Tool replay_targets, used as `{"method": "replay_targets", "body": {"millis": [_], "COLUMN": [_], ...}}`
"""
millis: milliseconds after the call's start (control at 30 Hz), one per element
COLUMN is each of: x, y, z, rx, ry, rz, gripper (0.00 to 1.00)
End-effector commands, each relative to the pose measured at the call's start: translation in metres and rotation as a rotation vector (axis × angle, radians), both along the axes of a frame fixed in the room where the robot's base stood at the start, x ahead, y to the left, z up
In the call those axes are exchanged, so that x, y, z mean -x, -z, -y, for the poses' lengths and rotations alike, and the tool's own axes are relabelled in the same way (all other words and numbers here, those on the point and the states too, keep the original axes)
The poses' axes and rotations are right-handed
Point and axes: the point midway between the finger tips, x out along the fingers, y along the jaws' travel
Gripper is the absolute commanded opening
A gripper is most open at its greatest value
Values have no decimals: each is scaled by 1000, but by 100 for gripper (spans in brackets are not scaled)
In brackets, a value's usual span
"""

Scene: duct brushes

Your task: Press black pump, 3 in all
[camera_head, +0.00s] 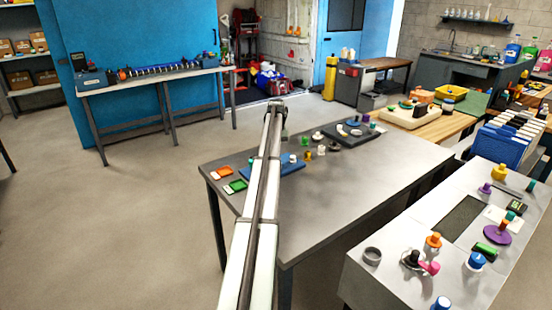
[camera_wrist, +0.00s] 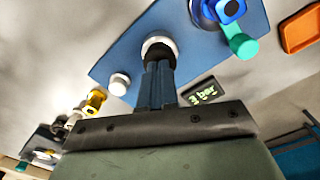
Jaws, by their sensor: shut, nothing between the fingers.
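In the wrist view, a black pump (camera_wrist: 158,47) with a pale ring around it stands on a blue board (camera_wrist: 118,52). My gripper (camera_wrist: 157,68) is shut and empty, its fingertips right at the black pump and partly covering it. I cannot tell whether they touch it or press it down. A small dark display (camera_wrist: 204,92) reading "3 bar" is beside the fingers. In the head view, my arm crosses the blue board (camera_head: 290,168) and hides the black pump and most of my gripper.
On the board are a white knob (camera_wrist: 119,84), a blue round part (camera_wrist: 228,10) and a teal knob (camera_wrist: 243,44). A yellow part (camera_wrist: 94,101) stands nearby. An orange tray (camera_wrist: 302,30) lies beyond the board. The front of the grey table (camera_head: 340,205) is clear.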

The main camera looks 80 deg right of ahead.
Motion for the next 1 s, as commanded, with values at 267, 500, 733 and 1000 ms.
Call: {"method": "replay_targets", "body": {"millis": [267, 500, 733, 1000], "x": [0, 0, 0, 0], "y": [-15, -34, -52, -60], "z": [0, 1, 1, 0], "rx": [0, 1, 0, 0], "ry": [0, 0, 0, 0], "rz": [0, 0, 0, 0], "gripper": [0, 0, 0, 0]}}
